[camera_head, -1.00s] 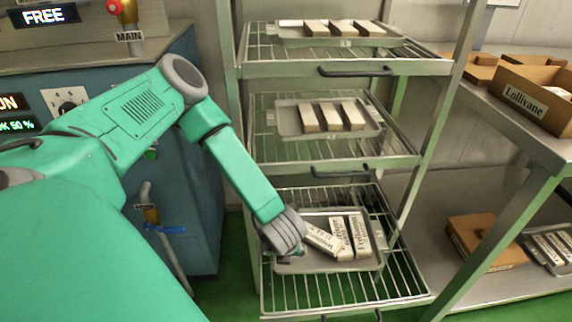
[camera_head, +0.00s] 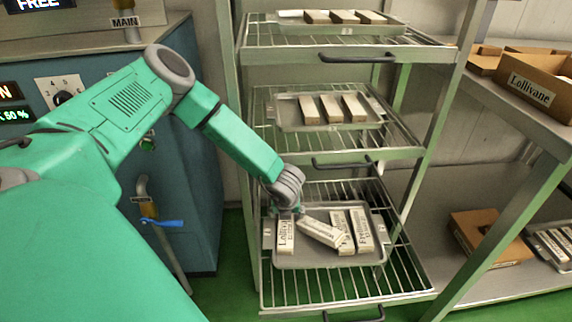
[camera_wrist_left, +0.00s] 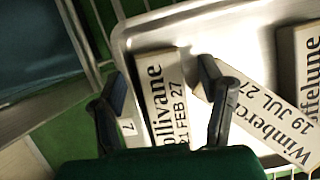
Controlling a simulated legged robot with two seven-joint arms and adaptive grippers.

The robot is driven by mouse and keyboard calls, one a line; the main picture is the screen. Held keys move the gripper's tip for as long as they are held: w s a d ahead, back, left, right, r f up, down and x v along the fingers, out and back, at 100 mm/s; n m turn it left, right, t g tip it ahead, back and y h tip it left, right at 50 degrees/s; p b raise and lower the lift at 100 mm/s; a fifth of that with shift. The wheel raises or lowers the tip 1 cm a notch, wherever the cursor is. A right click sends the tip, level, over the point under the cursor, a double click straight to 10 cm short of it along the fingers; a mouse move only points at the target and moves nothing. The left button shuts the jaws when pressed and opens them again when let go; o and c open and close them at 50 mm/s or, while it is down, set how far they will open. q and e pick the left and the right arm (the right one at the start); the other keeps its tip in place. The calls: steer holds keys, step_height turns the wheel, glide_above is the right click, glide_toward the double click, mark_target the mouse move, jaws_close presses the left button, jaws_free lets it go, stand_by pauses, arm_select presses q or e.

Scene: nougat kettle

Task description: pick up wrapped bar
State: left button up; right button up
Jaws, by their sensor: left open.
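Several white wrapped bars lie in a metal tray (camera_head: 330,262) on the lowest rack shelf. The bar marked Lollivane (camera_head: 286,238) is at the tray's left; it also shows in the wrist view (camera_wrist_left: 163,100), dated 21 FEB 27. A second bar, marked Wimberc... (camera_head: 320,233), lies slanted beside it, also in the wrist view (camera_wrist_left: 265,112). My left gripper (camera_head: 288,208) is open over the Lollivane bar's far end. In the wrist view its fingers (camera_wrist_left: 162,78) appear either side of that bar; contact cannot be told.
Two higher shelves hold trays with bars (camera_head: 333,109) (camera_head: 345,17). The middle shelf's handle (camera_head: 345,164) juts out above the lowest tray. A blue machine (camera_head: 185,190) stands left. A bench at right carries a Lollivane carton (camera_head: 532,90); another carton (camera_head: 488,237) sits below.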

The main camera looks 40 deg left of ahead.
arm_select(q)
steer(key=shift+x, duration=0.75)
steer(key=shift+s+d+f, duration=0.1)
steer(key=shift+s+f, duration=0.05)
steer(key=shift+f, duration=0.3)
steer(key=shift+a+f, duration=0.1)
steer(key=shift+a, duration=0.1)
steer(key=c, duration=1.4)
jaws_close()
steer(key=shift+d+r, duration=0.1)
steer(key=shift+r, duration=0.15)
